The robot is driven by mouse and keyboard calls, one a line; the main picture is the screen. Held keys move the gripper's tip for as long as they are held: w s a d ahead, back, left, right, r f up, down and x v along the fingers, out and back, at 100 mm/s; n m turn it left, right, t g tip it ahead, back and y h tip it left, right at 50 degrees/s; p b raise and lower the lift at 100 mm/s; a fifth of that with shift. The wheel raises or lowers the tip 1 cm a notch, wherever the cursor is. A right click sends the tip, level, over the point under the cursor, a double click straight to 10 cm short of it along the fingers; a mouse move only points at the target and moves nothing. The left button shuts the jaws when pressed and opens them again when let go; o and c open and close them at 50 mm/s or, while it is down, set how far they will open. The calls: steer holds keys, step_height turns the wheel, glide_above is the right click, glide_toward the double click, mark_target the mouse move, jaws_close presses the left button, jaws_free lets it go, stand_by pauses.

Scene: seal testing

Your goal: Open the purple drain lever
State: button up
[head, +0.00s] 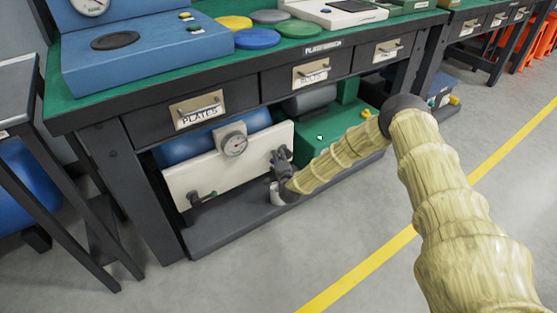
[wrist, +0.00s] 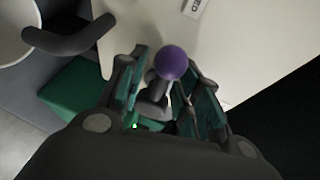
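The purple drain lever shows in the wrist view as a round purple knob (wrist: 171,62) on a short dark stem, in front of a cream panel (wrist: 245,45). My gripper (wrist: 168,78) is open around the knob, with one finger on either side; gaps show beside the knob, and contact is not clear. In the head view my gripper (head: 279,161) is at the right end of the cream panel (head: 205,168), under the bench. The lever is hidden there behind my gripper and arm.
A dark curved handle (wrist: 70,40) is left of the knob in the wrist view. A gauge (head: 234,144) sits on the panel, with a small fitting (head: 200,198) low left. A green machine (head: 312,135) stands right of it. The drawered workbench (head: 245,92) overhangs everything. Floor in front is clear.

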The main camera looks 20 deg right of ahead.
jaws_close()
